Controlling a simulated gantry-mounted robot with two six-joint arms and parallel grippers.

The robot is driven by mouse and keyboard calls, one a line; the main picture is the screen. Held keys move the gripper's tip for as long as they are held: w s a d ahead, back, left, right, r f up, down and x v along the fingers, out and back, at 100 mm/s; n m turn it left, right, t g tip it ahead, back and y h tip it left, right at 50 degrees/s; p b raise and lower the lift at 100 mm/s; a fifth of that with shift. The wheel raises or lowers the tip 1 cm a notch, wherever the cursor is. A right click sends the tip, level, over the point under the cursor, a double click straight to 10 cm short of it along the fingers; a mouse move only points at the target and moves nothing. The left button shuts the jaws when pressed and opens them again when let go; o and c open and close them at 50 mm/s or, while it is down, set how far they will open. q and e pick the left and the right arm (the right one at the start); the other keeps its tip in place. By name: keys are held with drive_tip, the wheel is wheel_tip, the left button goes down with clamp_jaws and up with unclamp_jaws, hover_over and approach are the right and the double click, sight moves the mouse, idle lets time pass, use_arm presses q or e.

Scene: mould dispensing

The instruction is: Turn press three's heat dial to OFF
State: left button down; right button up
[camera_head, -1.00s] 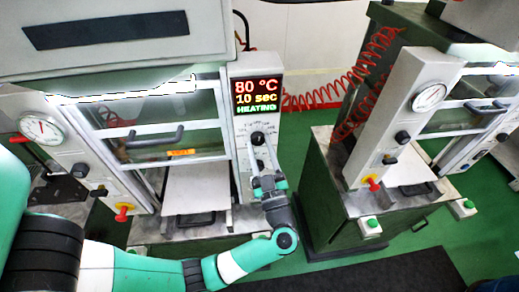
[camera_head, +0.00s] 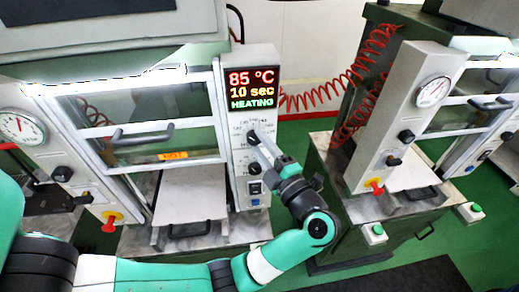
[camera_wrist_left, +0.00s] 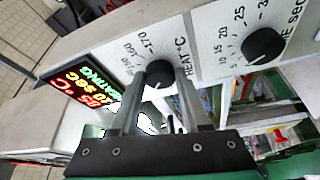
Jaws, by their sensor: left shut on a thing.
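The press with the lit display has a black round heat dial (camera_head: 253,137) on its grey control panel (camera_head: 239,150). In the left wrist view the heat dial (camera_wrist_left: 160,72) is marked HEAT °C, with 160 and 170 readable beside it. My left gripper (camera_head: 260,141) comes at it from the lower right. In the left wrist view its two fingers (camera_wrist_left: 157,90) are on either side of the dial, shut on it. The display (camera_head: 252,89) reads 85 °C, 10 sec, HEATING. An OFF mark is not readable. My right gripper is not in view.
A time dial (camera_wrist_left: 263,45) sits beside the heat dial. Below it on the panel are a switch (camera_head: 255,188) and a blue button (camera_head: 254,202). A second press (camera_head: 405,120) with a red coiled hose (camera_head: 340,92) stands to the right, across a gap.

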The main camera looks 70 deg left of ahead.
use_arm(q)
drive_tip(key=n+h+b, duration=0.1)
drive_tip(key=n, duration=0.1)
drive_tip(key=n+h+b, duration=0.1)
drive_tip(key=n, duration=0.2)
drive_tip(key=shift+r, duration=0.2)
drive_tip(key=shift+r+n+t+h+b, duration=0.2)
drive_tip(key=shift+n+t+h+b, duration=0.35)
drive_tip(key=shift+n+b, duration=0.75)
drive_tip(key=shift+n+p, duration=0.3)
drive_tip(key=shift+n, duration=0.1)
drive_tip(key=shift+c, duration=1.8)
unclamp_jaws()
drive_tip(key=shift+d, duration=0.1)
drive_tip(key=w+d+r+b, duration=0.1)
drive_tip(key=d+r, duration=0.1)
drive_tip(key=d, duration=0.9)
drive_tip(key=shift+r, duration=0.2)
